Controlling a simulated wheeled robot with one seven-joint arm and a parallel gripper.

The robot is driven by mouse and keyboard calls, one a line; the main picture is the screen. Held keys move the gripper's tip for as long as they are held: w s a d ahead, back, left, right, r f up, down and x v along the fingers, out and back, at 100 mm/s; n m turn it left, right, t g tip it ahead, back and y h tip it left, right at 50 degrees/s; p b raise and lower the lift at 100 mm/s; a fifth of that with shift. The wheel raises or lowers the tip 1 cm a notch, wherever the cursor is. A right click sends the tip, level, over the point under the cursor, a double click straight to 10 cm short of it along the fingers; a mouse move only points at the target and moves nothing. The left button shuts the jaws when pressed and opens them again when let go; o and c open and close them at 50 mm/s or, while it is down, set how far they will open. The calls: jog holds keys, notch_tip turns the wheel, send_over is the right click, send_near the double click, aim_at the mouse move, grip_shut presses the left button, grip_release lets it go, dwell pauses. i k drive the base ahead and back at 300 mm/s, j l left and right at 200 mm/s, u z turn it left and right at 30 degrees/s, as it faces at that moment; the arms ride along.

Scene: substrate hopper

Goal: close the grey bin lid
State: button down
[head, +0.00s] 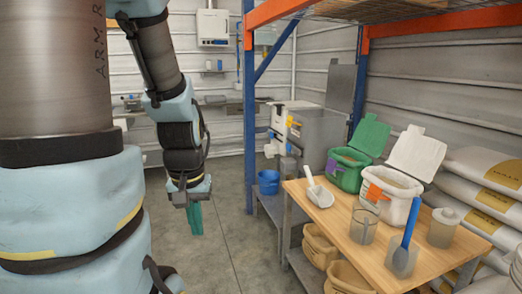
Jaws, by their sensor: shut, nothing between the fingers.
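A pale grey-white bin (392,210) with an orange tag stands on the wooden table (345,243). Its lid (417,153) is open, tilted up and back behind the bin's mouth. A green bin (343,178) with a purple tag stands just left of it, with its green lid (370,134) also raised. My gripper (195,220) hangs at the left, pointing down over the floor, well apart from the table and both bins. Its teal fingers are together and hold nothing.
On the table are a white scoop (319,193), a clear beaker (363,227), a blue-handled scoop (409,235) and a jar (442,228). Stacked sacks (485,185) lie at right. A blue rack post (249,110) rises between my gripper and the back right. The floor below my gripper is clear.

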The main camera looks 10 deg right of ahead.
aim_at(339, 96)
jog(key=i+z, duration=0.15)
jog(key=i, duration=0.2)
jog(key=i+u, duration=0.25)
jog(key=i, duration=0.7)
jog(key=i+u, duration=0.25)
jog(key=i, duration=2.6)
jog(key=i+z, duration=0.25)
jog(key=i, duration=0.4)
jog(key=i+z, duration=0.2)
jog(key=i, duration=0.45)
jog(key=i+j+z, duration=0.25)
jog(key=i, duration=0.4)
jog(key=i+l+z, duration=0.2)
jog(key=i+z, duration=0.6)
jog(key=i, duration=0.25)
jog(key=i+j+z, duration=0.1)
jog(key=i+z, duration=0.3)
jog(key=i+j+z, duration=0.4)
jog(key=i, duration=0.2)
jog(key=i+l+z, duration=0.1)
jog(key=i+z, duration=0.7)
jog(key=i+j+z, duration=0.15)
jog(key=i+z, duration=0.25)
jog(key=k, duration=0.1)
